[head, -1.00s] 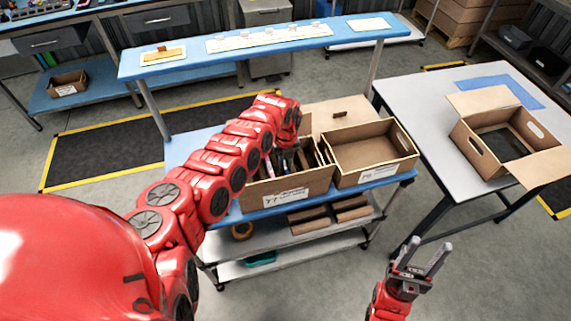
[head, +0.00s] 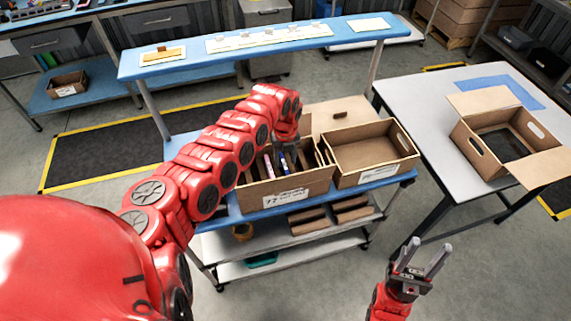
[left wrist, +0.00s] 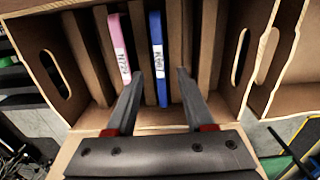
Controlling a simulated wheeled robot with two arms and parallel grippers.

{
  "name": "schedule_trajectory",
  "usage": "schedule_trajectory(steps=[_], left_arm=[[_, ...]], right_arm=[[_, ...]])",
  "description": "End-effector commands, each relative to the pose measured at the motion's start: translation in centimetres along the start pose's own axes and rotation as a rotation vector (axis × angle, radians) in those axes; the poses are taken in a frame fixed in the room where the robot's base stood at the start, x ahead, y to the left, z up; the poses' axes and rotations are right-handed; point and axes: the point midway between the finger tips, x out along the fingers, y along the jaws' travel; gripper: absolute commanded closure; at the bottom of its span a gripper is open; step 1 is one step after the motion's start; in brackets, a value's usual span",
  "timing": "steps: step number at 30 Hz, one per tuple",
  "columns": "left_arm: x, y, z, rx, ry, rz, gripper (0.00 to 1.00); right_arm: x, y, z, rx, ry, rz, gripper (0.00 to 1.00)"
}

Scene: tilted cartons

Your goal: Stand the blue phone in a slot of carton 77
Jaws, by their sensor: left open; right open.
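Carton 77 (head: 283,194) is a tilted cardboard box with a label, on the blue cart; its slots also show in the left wrist view (left wrist: 88,60). The blue phone (left wrist: 158,57) stands in a slot of it, with a white label on its edge. A pink phone (left wrist: 119,50) stands in a slot to its left. My left gripper (left wrist: 158,85) is open above the carton, its fingers apart on either side of the blue phone's near end, not closed on it. In the head view my arm partly hides the carton. My right gripper (head: 423,257) is open and empty, over the floor.
An empty-looking carton (head: 368,152) stands right of carton 77 on the same cart. An open carton (head: 503,140) sits on the grey table (head: 420,108) at right. A raised blue shelf (head: 235,60) spans behind the carton. Brown blocks (head: 308,219) lie on the lower shelf.

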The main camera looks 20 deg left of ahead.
Motion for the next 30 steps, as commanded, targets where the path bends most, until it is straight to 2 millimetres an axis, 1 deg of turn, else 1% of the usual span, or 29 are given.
schedule_trajectory(steps=[1,8,9,12,15,18,21,30], left_arm=[[-1.1,0.1,0.3,-0.002,-0.005,-0.002,0.47],[-7.0,0.0,0.2,-0.001,-0.005,-0.002,0.47],[-8.1,-0.1,0.2,-0.001,-0.007,-0.004,0.47],[-10.4,-0.1,0.2,-0.002,-0.005,-0.002,0.47],[-12.2,-0.1,0.1,0.000,-0.002,-0.002,0.47],[-13.4,-0.1,0.1,0.000,-0.001,-0.001,0.47],[-14.0,0.0,0.0,0.000,0.002,0.002,0.47],[-14.4,0.0,0.0,0.000,0.003,0.001,0.47]], right_arm=[[-0.7,0.0,0.1,0.000,0.000,0.000,0.50],[-2.8,-0.1,0.5,0.000,0.000,0.000,0.50],[-3.1,-0.1,0.5,0.000,0.000,0.000,0.50],[-3.8,-0.2,0.7,0.000,0.000,0.000,0.50],[-4.3,-0.2,0.7,0.000,0.000,0.000,0.50],[-4.6,-0.2,0.8,0.000,0.000,0.000,0.50],[-4.7,-0.2,0.8,0.000,0.000,0.000,0.50],[-4.6,-0.2,0.8,0.000,0.000,0.000,0.50]])
